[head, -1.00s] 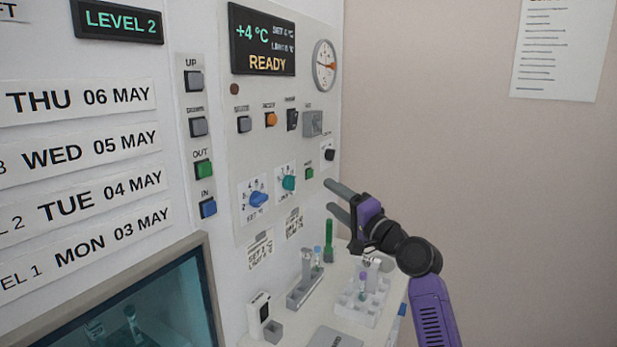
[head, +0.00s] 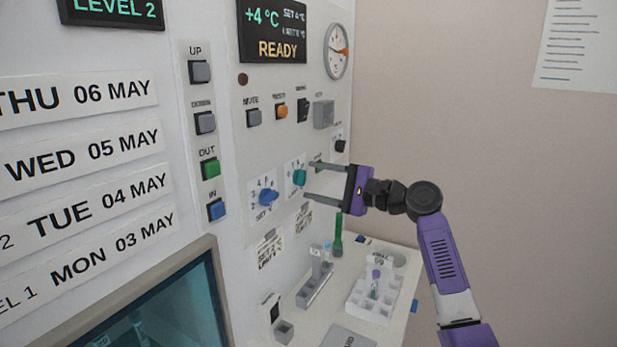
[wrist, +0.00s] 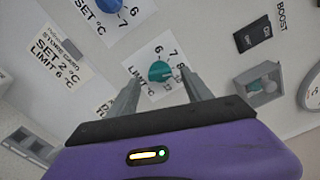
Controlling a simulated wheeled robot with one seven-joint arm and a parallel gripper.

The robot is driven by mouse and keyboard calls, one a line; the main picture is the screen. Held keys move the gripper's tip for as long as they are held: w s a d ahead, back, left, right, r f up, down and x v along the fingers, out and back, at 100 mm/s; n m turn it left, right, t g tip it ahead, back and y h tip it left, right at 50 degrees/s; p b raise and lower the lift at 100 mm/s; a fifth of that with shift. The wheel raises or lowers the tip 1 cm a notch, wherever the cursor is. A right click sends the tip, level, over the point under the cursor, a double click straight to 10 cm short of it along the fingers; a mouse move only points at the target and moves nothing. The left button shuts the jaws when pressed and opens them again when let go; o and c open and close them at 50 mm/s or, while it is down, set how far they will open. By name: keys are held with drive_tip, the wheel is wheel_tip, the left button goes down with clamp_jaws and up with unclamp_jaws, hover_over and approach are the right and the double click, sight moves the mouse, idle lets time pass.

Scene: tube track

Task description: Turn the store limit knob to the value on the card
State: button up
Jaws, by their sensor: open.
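The teal limit knob (head: 299,177) is on the white wall panel, on a numbered dial. In the wrist view the teal knob (wrist: 161,71) sits just beyond and between my fingertips, with 6, 7 and 8 legible around it. I cannot tell which number it points to. My gripper (head: 310,181) is open, its fingers level and aimed at this knob; contact is not clear. The store card (wrist: 60,62) reads SET 2 °C, LIMIT 6 °C; it also shows in the head view (head: 268,250), below the blue set knob (head: 267,197).
A second card (head: 303,218) hangs below the knob. A tube rack (head: 372,299) and a grey holder (head: 315,285) stand on the bench below.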

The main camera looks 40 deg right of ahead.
sight(301, 178)
drive_tip(key=shift+x, duration=1.4)
clamp_jaws()
